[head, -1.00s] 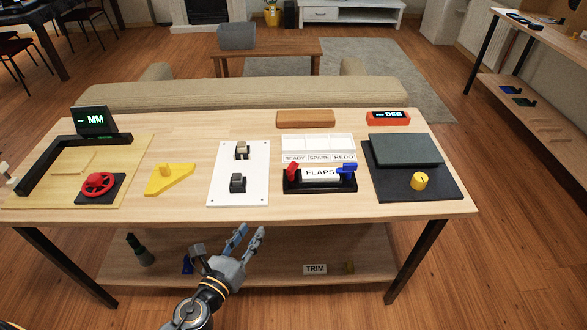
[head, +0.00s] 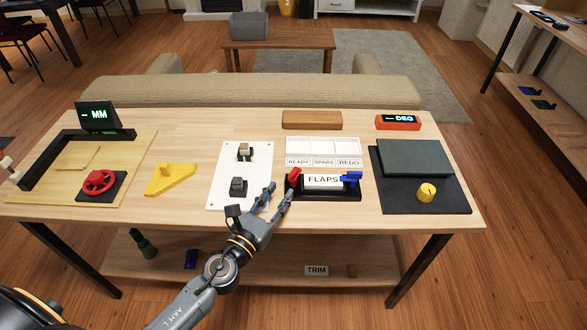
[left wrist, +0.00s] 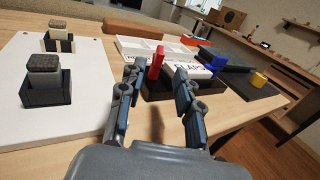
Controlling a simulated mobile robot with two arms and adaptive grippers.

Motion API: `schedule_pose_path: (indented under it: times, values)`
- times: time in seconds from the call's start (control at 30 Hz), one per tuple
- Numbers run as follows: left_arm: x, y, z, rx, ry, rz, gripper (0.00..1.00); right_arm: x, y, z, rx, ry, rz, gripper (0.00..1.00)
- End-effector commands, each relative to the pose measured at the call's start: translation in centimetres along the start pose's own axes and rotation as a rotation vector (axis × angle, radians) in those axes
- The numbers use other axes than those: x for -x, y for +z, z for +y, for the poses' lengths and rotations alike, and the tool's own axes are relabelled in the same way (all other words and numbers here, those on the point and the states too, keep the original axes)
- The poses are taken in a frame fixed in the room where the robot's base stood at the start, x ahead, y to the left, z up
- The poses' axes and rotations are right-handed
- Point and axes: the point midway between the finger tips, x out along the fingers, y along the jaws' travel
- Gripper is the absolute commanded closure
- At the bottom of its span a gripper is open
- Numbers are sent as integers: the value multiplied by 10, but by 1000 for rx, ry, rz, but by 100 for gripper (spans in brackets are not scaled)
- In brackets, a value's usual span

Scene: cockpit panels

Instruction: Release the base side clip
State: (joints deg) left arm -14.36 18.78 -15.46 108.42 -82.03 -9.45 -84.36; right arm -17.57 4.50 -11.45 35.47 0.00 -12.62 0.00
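A black base (head: 325,194) near the table's front edge holds a white FLAPS plate (head: 322,181). A red clip (head: 294,177) stands at its left end and a blue clip (head: 351,178) at its right end. My left gripper (head: 279,190) is open and empty, just in front and to the left of the red clip. In the left wrist view the red clip (left wrist: 156,62) shows upright between the two fingers (left wrist: 153,85), beyond their tips. I cannot see my right gripper.
A white panel with two dark switches (head: 238,187) is close on the left of my gripper. A label tray (head: 322,146) lies behind the base. A dark panel with a yellow knob (head: 427,193) is to the right. A yellow wedge (head: 170,179) is farther left.

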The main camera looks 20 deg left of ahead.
Motion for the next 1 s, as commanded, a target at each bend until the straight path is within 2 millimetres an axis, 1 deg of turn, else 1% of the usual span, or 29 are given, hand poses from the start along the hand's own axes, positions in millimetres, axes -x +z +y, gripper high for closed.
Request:
schedule_pose_path:
  times: [0.03, 0.2, 0.3, 0.4, 0.57, 0.83, 1.0]
  values:
    - [-13, 4, 0, 0, 1, -3, 66, 5, 3, 0, 0, 0, -6, 100]
    - [-48, 2, 0, 0, 1, -2, 66, 10, 2, 0, 0, 0, -6, 100]
    - [-63, 1, 0, 1, 1, -1, 66, 10, -2, 2, 1, 2, 0, 100]
    - [-74, 0, 0, 0, 1, 0, 66, 10, -7, 3, 1, 3, 7, 100]
    - [-82, 0, 0, 1, 0, 1, 66, 10, -9, 3, 1, 3, 11, 100]
    - [-82, 0, 0, 1, 0, 0, 66, 10, -9, 3, 1, 3, 11, 100]
    - [-82, 0, 0, 0, 0, 0, 100, 10, -8, 3, 1, 3, 10, 100]
